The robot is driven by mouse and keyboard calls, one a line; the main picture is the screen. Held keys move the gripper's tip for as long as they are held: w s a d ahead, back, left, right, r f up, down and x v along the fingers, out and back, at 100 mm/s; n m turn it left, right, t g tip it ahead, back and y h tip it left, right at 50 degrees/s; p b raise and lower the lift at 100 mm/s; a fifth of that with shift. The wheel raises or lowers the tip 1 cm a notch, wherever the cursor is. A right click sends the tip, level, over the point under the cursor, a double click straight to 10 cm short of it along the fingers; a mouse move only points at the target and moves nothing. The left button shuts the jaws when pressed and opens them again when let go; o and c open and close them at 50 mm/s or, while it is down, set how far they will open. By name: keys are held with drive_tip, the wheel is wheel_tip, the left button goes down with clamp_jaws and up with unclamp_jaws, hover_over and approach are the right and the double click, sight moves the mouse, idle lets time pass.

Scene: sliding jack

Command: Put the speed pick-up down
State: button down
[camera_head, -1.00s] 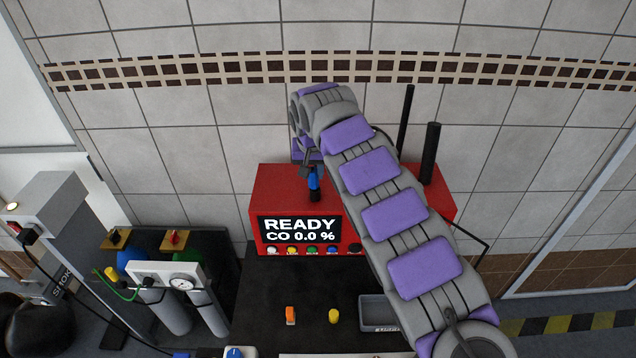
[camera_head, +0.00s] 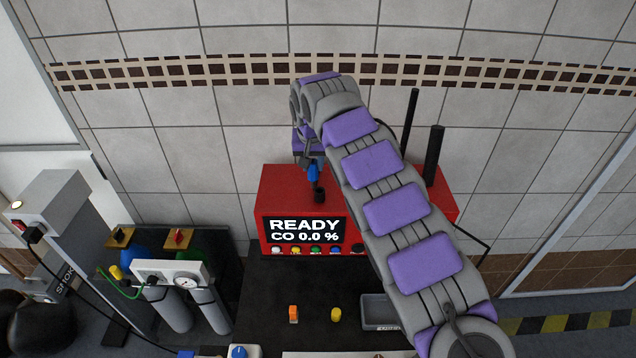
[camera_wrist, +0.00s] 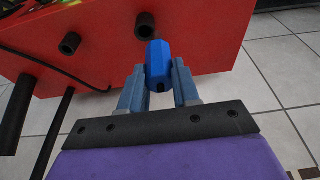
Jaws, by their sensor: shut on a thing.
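The speed pick-up, a blue faceted piece (camera_head: 314,172), is held upright in my gripper (camera_head: 312,160) above the red analyser box (camera_head: 285,190). In the wrist view the blue pick-up (camera_wrist: 158,62) sits between the two blue-grey fingers of my gripper (camera_wrist: 158,85), which are shut on it. A short black stub (camera_head: 319,196) shows just below the pick-up in the head view. I cannot tell whether they touch.
An orange piece (camera_head: 293,314) and a yellow piece (camera_head: 336,314) stand on the dark top (camera_head: 265,290), beside a grey tray (camera_head: 378,312). Black tubes (camera_head: 434,155) rise at the box's right. Gas cylinders (camera_head: 212,310) stand at left.

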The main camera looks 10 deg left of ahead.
drive_tip(key=shift+w+a+r, duration=0.1)
drive_tip(key=shift+r, duration=0.2)
drive_tip(key=shift+d+r+p, duration=0.3)
drive_tip(key=shift+r+p, duration=0.05)
drive_tip(key=shift+r, duration=0.05)
drive_tip(key=shift+d, duration=0.55)
drive_tip(key=shift+a, duration=0.1)
